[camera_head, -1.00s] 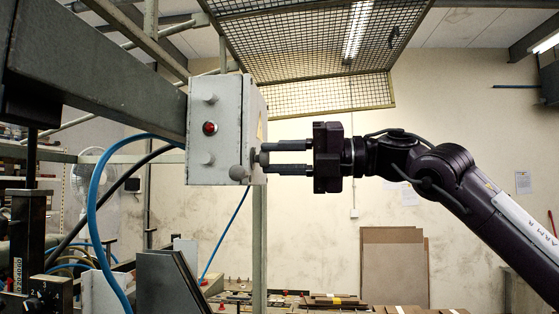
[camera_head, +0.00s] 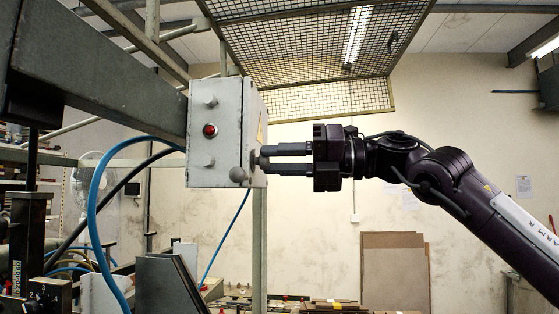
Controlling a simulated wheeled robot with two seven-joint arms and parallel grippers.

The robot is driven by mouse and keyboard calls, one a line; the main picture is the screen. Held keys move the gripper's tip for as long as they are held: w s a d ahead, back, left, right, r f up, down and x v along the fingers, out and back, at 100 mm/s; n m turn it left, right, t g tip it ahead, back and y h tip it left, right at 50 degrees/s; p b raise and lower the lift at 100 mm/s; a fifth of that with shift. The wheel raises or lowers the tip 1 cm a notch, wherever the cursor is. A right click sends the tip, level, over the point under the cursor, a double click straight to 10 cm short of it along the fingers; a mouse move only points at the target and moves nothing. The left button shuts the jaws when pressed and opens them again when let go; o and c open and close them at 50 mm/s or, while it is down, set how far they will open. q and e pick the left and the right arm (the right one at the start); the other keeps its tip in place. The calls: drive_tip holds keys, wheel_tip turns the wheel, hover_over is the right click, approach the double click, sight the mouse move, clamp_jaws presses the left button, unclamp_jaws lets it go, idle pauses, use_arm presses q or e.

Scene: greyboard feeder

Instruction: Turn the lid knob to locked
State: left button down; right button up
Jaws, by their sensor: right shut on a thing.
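A pale grey control box (camera_head: 215,145) is fixed to the end of a thick grey beam, with a red button and small knobs on its front face. On the right side of the box, near its lower front edge, is the lid knob (camera_head: 253,161), seen edge-on and mostly hidden by fingertips. My right gripper (camera_head: 262,160) comes in from the right at the height of the knob and is shut on it, its two dark fingers level, one above the other. The angle of the knob cannot be told. My left gripper does not show.
A wire mesh guard (camera_head: 310,50) hangs above and behind the gripper. Blue hoses (camera_head: 93,205) curve down on the left below the beam (camera_head: 100,75). Brown boards (camera_head: 393,272) lean on the back wall. The space below my right arm is open.

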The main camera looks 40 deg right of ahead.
drive_tip(key=o, duration=1)
drive_tip(key=shift+s+d+f, duration=0.1)
drive_tip(key=shift+s+d, duration=0.1)
drive_tip(key=b+v, duration=0.3)
drive_tip(key=v, duration=0.4)
drive_tip(key=shift+s, duration=0.1)
